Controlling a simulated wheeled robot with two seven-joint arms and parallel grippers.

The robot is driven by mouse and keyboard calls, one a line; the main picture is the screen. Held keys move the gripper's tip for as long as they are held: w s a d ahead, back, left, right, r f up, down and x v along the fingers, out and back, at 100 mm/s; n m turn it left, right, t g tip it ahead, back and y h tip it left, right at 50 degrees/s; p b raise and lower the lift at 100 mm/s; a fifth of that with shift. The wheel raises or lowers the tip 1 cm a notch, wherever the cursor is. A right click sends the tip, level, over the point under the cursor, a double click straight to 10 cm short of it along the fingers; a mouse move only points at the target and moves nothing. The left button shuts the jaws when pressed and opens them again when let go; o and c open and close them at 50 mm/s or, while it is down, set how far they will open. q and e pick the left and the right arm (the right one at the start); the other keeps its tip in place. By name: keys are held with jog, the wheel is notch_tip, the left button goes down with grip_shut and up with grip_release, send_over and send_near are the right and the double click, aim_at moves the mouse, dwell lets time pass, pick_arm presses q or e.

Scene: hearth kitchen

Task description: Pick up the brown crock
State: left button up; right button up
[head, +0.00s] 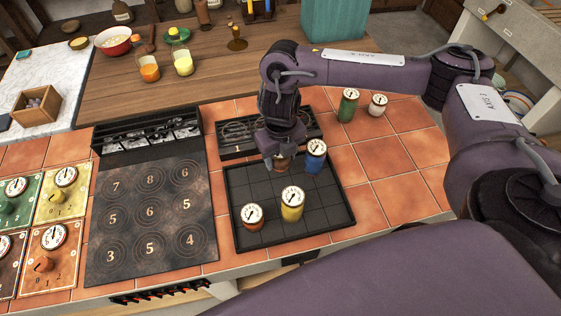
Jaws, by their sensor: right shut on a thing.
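The brown crock (281,164) is at the back of the black gridded tray (338,217), mostly hidden under my right gripper (280,156). The right gripper points down and is shut on this crock. I cannot tell whether the crock touches the tray or is slightly lifted. A blue crock with a dial lid (315,157) stands close on the right of the gripper. My left gripper is not in view.
In the tray's front part stand a yellow crock (292,204) and an orange-red crock (252,218). A green crock (348,105) and a white crock (377,106) stand on the tiles behind right. A numbered black hob (148,235) lies left. Tiles right of the tray are clear.

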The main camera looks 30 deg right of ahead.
notch_tip(320, 180, up, 12)
jog(key=shift+r+p, duration=0.2)
jog(key=shift+p, duration=1.05)
jog(key=shift+r, duration=0.8)
